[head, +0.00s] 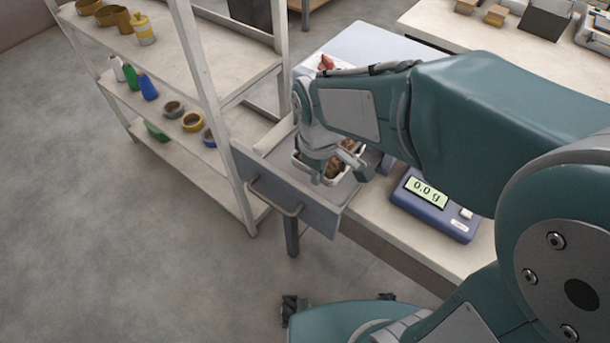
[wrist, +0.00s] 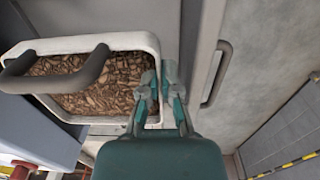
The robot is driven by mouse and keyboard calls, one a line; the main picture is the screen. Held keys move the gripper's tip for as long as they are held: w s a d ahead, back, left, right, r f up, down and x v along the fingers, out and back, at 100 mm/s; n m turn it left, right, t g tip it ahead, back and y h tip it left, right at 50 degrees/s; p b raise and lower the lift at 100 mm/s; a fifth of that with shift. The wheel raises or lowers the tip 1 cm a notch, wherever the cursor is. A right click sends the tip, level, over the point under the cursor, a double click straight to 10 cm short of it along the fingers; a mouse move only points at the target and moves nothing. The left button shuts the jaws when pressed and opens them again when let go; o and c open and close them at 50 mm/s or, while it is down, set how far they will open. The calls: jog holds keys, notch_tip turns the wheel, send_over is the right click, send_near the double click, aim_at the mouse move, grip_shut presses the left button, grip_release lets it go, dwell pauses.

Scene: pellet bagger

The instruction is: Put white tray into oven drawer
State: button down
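The white tray (wrist: 153,46) is full of brown pellets. In the head view the tray (head: 301,169) is at the pulled-out grey oven drawer (head: 300,192), behind its front panel, partly hidden by my wrist. I cannot tell whether its bottom rests on the drawer floor. My gripper (wrist: 160,82) has its fingers on either side of the tray's right wall in the wrist view, and they look closed on it. In the head view my gripper (head: 347,168) is at the tray's near right side. The drawer handle (wrist: 215,75) is right of my fingers.
A dark bar handle (wrist: 60,72) crosses over the tray in the wrist view. A blue scale (head: 434,203) reading 0.0 g sits on the bench at the right. A shelf (head: 215,68) with bottles and tape rolls stands close at left. The floor in front is clear.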

send_over(304, 181)
jog(key=s, duration=0.1)
jog(key=f, duration=0.6)
jog(key=shift+s+f, duration=0.15)
jog(key=shift+s, duration=0.05)
jog(key=shift+f, duration=1.45)
jog(key=shift+f, duration=0.1)
jog(key=c, duration=0.8)
grip_release()
notch_tip(304, 181, up, 12)
jog(key=shift+s+r, duration=0.1)
jog(key=shift+s, duration=0.05)
jog(key=s+d+r+m+t, duration=0.2)
jog(key=s+d+r+m, duration=0.2)
jog(key=s+d, duration=0.3)
jog(key=s+d+r+m+t, duration=0.3)
jog(key=s+d+m, duration=0.3)
jog(key=d, duration=0.2)
jog(key=shift+s+r, duration=0.35)
